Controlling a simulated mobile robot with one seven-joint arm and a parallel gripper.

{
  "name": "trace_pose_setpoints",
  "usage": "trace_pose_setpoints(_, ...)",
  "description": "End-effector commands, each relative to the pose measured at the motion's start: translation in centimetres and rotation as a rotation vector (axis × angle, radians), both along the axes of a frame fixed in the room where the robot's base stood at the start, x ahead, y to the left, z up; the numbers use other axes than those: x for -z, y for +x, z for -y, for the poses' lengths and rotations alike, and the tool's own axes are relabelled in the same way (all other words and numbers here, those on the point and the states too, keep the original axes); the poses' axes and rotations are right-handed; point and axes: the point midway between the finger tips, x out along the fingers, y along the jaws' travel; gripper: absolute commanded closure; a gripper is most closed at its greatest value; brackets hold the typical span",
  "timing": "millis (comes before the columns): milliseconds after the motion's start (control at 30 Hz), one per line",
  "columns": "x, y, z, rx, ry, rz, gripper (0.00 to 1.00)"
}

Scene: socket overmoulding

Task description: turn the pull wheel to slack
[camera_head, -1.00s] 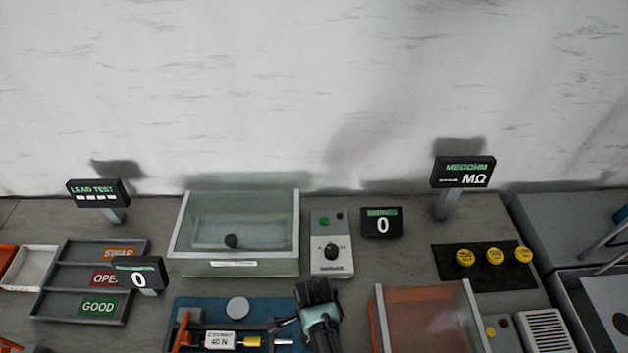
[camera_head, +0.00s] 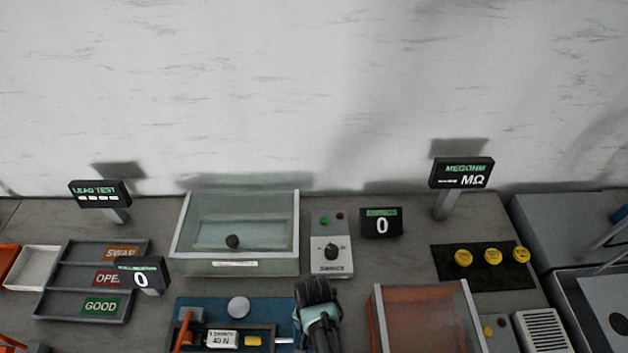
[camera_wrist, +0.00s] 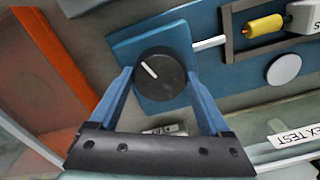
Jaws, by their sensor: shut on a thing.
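The pull wheel, a round black knob with a white pointer line (camera_wrist: 160,75), sits on a blue plate (camera_wrist: 125,50) in the wrist view. My gripper (camera_wrist: 160,90) has its two blue fingers on either side of the wheel and is shut on it. In the head view my gripper (camera_head: 315,292) is over the right end of the blue pull fixture (camera_head: 270,308) and hides the wheel.
A glass-walled tank (camera_head: 235,265) and a grey switch box with a knob (camera_head: 331,258) stand behind the fixture. An orange-sided clear box (camera_head: 425,320) is close on the right. Sorting trays (camera_head: 85,280) lie left, yellow buttons (camera_head: 493,256) right.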

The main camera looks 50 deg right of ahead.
Motion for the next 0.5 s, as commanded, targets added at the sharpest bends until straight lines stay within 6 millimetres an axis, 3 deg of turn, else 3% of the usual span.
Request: trace_pose_setpoints(500, -0.07, 0.1, -0.05, -0.491, 0.001, 0.002, 0.74)
